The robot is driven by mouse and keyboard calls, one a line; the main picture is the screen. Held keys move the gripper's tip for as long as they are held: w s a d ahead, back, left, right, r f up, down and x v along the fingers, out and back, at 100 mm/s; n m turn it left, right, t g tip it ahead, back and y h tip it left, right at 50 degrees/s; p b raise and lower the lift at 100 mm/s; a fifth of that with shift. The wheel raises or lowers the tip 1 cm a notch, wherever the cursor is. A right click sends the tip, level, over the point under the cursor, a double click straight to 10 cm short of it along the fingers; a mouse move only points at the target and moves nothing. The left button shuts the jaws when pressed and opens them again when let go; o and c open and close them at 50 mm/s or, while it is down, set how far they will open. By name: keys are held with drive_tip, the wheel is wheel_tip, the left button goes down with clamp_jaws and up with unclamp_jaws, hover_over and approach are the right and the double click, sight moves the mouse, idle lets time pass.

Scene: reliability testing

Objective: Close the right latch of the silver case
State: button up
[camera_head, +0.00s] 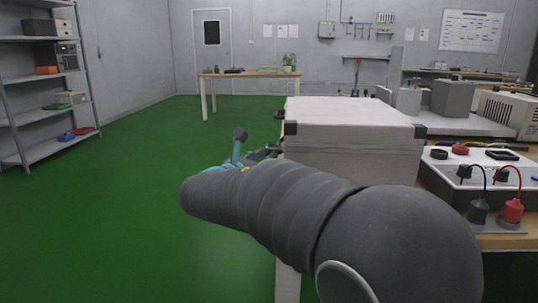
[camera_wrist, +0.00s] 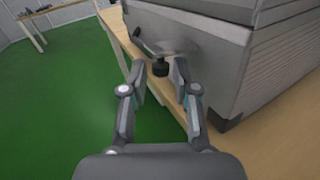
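The silver case (camera_head: 345,112) is closed and stands on a wooden workbench, with black corner caps. Its side fills the upper right of the wrist view (camera_wrist: 205,62). A dark bent metal piece (camera_wrist: 147,46) sticks out from that side; I cannot tell whether it is a latch or a handle. Below it is a small black knob-like part (camera_wrist: 160,69). My gripper (camera_wrist: 160,76) is open beside that side, with the black part showing between its fingertips; contact is unclear. In the head view my gripper (camera_head: 256,146) is left of the case, partly hidden by my arm.
The bench edge (camera_wrist: 140,62) runs close beneath my fingers. Right of the case are a white instrument panel (camera_head: 450,178) and red and black plugs (camera_head: 511,210). A shelf (camera_head: 45,118) stands at left. Green floor (camera_head: 130,200) is clear.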

drive_tip(key=shift+x, duration=1.2)
clamp_jaws()
